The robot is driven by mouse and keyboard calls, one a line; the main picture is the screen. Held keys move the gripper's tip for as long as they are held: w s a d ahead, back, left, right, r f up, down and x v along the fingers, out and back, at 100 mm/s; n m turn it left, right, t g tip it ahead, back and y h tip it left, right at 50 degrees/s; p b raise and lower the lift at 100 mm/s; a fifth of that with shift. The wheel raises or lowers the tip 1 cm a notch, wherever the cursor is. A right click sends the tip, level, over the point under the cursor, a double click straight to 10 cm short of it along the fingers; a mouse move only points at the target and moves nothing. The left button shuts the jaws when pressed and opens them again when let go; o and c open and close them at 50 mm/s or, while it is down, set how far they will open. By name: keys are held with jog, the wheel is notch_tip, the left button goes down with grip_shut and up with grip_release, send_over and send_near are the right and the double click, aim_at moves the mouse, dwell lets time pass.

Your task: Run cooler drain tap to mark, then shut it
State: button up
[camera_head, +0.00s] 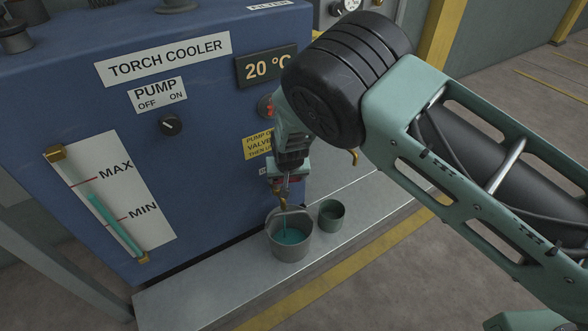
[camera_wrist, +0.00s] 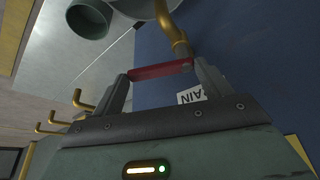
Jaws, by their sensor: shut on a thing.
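The blue torch cooler (camera_head: 220,195) has a sight gauge (camera_head: 100,212) on its front. The teal level in its tube stands between the MAX and MIN lines, nearer MAX. The brass drain tap (camera_wrist: 178,38) is low on the cooler, with a red handle (camera_wrist: 160,70). My gripper (camera_wrist: 166,80) is shut on the red handle; in the head view my gripper (camera_head: 284,185) partly covers the tap. A thin teal stream appears to fall into the grey bucket (camera_head: 290,252) below, which holds teal liquid. The handle's exact angle is hard to tell.
A small grey-green cup (camera_head: 331,216) stands right of the bucket on the metal ledge (camera_head: 225,285). The pump knob (camera_head: 171,125) appears turned toward OFF. The display (camera_head: 266,67) reads 20 °C. My forearm hides part of the cooler's right side. Brass hooks (camera_wrist: 82,101) show in the wrist view.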

jog(key=shift+w, duration=0.1)
jog(key=o, duration=1.4)
jog(key=p+v, duration=0.6)
jog(key=v, duration=1.1)
jog(key=shift+d+r, duration=0.1)
jog(key=shift+r, duration=0.1)
